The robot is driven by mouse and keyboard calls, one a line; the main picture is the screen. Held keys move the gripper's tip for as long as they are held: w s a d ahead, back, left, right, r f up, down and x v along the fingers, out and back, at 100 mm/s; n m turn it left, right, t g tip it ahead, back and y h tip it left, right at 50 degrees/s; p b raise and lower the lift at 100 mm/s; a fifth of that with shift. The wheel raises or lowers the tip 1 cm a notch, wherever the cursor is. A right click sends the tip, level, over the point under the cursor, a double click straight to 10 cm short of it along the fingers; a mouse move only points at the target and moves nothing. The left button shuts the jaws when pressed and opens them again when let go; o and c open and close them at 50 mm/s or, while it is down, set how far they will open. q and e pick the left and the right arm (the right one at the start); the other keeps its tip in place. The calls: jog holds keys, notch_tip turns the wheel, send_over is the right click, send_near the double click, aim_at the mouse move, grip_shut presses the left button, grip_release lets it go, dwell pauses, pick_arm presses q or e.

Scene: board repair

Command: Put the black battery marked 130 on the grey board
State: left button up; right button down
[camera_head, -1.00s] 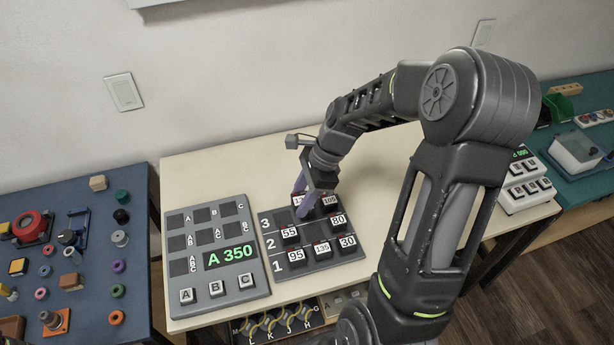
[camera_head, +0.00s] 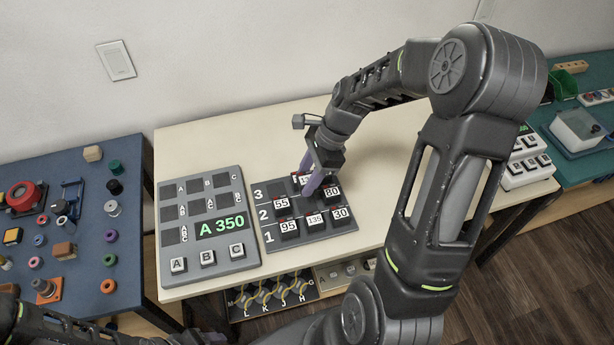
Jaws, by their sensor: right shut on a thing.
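The grey board (camera_head: 206,262) lies on the cream table, with empty dark squares under letters, a green "A 350" display and A, B, C keys. To its right is a dark grey rack (camera_head: 338,237) with rows 1 to 3 of black batteries. Readable labels are 55, 80, 95, 135 and 30. My right gripper (camera_head: 318,180), with purple fingers, is at the rack's far row, shut on a black battery (camera_head: 305,181). The fingers partly hide its label, which seems to start with 13.
A blue table (camera_head: 70,250) with knobs, rings and a red button stands left. A white keyed device (camera_head: 527,170) is at the table's right edge, near a teal table. Lettered cable loops (camera_head: 270,297) sit below the front edge. The cream table behind the grey board is clear.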

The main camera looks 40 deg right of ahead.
aim_at(301, 206)
notch_tip(301, 206, down, 7)
jog(key=b, duration=0.5)
jog(key=shift+b, duration=0.3)
jog(key=shift+f+b, duration=0.3)
jog(key=shift+f, duration=0.15)
jog(key=c, duration=0.8)
grip_release()
jog(key=v, duration=0.8)
